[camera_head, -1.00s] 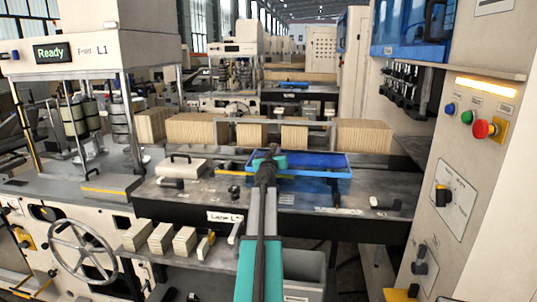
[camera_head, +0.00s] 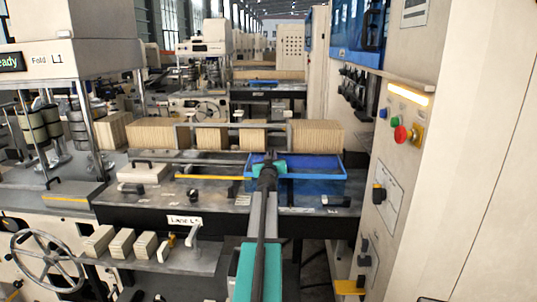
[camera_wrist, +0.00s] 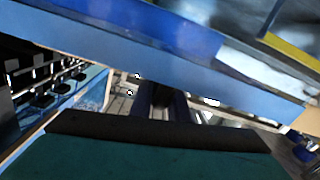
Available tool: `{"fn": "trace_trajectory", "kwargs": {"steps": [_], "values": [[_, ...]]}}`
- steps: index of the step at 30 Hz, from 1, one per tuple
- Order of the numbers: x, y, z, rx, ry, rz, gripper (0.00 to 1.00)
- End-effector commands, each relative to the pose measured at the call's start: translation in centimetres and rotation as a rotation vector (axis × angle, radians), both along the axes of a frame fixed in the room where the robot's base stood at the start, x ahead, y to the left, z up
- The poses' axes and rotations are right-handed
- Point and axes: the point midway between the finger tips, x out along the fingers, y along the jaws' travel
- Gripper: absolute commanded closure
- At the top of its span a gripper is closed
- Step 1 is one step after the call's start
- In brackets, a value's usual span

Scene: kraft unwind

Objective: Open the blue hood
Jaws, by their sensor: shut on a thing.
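The blue hood (camera_head: 318,184) is a shallow blue-framed cover with a see-through blue panel, on the dark lane table. My gripper (camera_head: 266,164) reaches out over the table to the hood's left part, at its far edge. It is shut on the hood, though the arm hides the exact place of contact in the head view. In the wrist view the blue hood (camera_wrist: 150,45) runs as a broad slanted band across the top, close to the camera. My teal gripper body fills the bottom of that view. I cannot tell how far the hood is tilted.
A row of kraft stacks (camera_head: 240,136) stands behind a grey rail at the table's back. A control cabinet (camera_head: 430,180) with coloured buttons rises close on the right. A handwheel (camera_head: 48,262) and small card stacks (camera_head: 122,243) are at the front left.

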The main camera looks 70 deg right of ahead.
Motion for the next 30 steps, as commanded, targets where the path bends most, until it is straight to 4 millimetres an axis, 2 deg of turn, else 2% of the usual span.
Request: {"fn": "trace_trajectory", "kwargs": {"steps": [13,14,17,30], "values": [[1.4,0.6,0.1,-0.003,0.001,0.019,1.0],[1.5,0.7,0.1,-0.003,0.001,0.02,0.83],[1.6,0.7,0.1,-0.003,0.001,0.021,0.68],[1.6,1.0,0.1,-0.001,0.001,0.022,0.68]]}}
